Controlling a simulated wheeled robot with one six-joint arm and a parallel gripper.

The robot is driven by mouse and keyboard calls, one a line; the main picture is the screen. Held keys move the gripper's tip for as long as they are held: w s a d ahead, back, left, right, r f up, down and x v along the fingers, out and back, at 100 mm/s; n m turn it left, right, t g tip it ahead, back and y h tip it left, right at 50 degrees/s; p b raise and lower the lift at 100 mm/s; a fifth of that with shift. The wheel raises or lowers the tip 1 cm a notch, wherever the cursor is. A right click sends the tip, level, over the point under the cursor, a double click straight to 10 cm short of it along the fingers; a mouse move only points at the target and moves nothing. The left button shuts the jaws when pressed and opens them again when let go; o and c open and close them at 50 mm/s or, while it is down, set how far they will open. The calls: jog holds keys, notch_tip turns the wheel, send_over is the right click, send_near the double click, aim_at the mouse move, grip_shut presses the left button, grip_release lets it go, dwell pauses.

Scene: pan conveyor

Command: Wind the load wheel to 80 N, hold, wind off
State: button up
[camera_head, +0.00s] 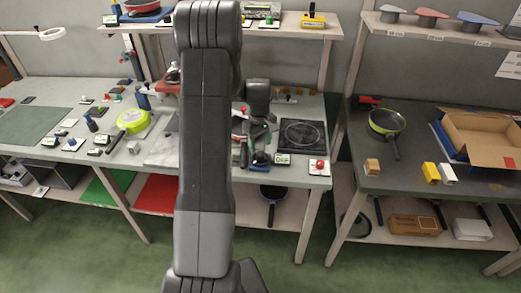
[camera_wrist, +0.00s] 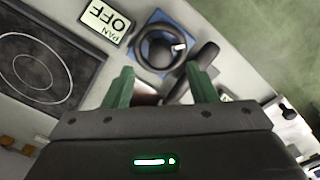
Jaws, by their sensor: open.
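The load wheel is a black ring with a spoke and a small pale mark, on a blue base. In the wrist view the wheel (camera_wrist: 138,52) lies just beyond my fingertips. My gripper (camera_wrist: 161,73) is open, with its two green fingers apart and nothing seen held between them. A dark rounded bar (camera_wrist: 206,56) lies right beside the wheel, close to the right finger. A small display (camera_wrist: 105,22) reading "PAN OFF" sits beside the wheel. In the head view the blue base (camera_head: 261,158) shows at the bench's front edge, near my gripper. No force reading is legible.
A black hob (camera_head: 302,136) lies right of the wheel, with a red button (camera_head: 320,164) in front. My arm hides the bench's middle in the head view. A green-rimmed pan (camera_head: 386,122) and an open cardboard box (camera_head: 480,136) stand on the right table.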

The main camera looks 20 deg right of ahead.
aim_at(260, 153)
jog(key=shift+f+p, duration=0.4)
jog(key=shift+f, duration=2.1)
jog(key=c, duration=1)
jog(key=m+b, duration=0.2)
jog(key=b, duration=0.1)
jog(key=shift+w+f, duration=0.1)
jog(key=shift+f, duration=0.15)
jog(key=m+b, duration=0.2)
jog(key=m, duration=0.1)
jog(key=shift+r, duration=0.3)
jog(key=o, duration=1)
